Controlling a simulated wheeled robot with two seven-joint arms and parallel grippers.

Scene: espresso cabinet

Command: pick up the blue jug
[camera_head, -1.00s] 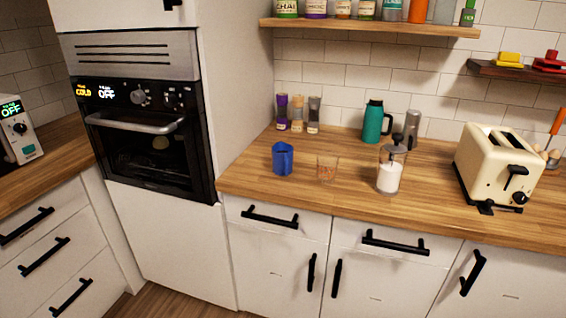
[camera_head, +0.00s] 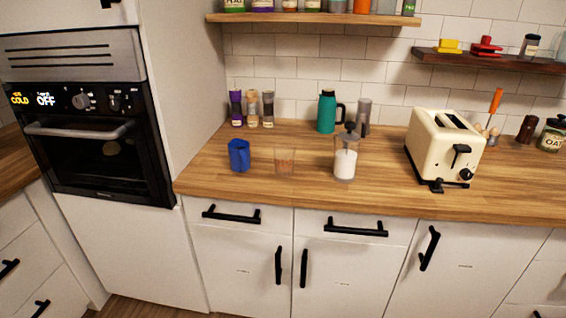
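The blue jug (camera_head: 239,156) stands upright on the wooden counter, near its left end and a little back from the front edge. It is small and dark blue. A clear measuring cup (camera_head: 285,162) stands just to its right, apart from it. Neither of my grippers shows in the head view, and nothing touches the jug.
Right of the cup stand a glass jar with white contents (camera_head: 345,160) and a cream toaster (camera_head: 444,150). A teal flask (camera_head: 327,112) and several spice grinders (camera_head: 252,108) stand behind. The tall oven cabinet (camera_head: 88,125) borders the counter's left side. The wooden counter (camera_head: 215,186) is clear before the jug.

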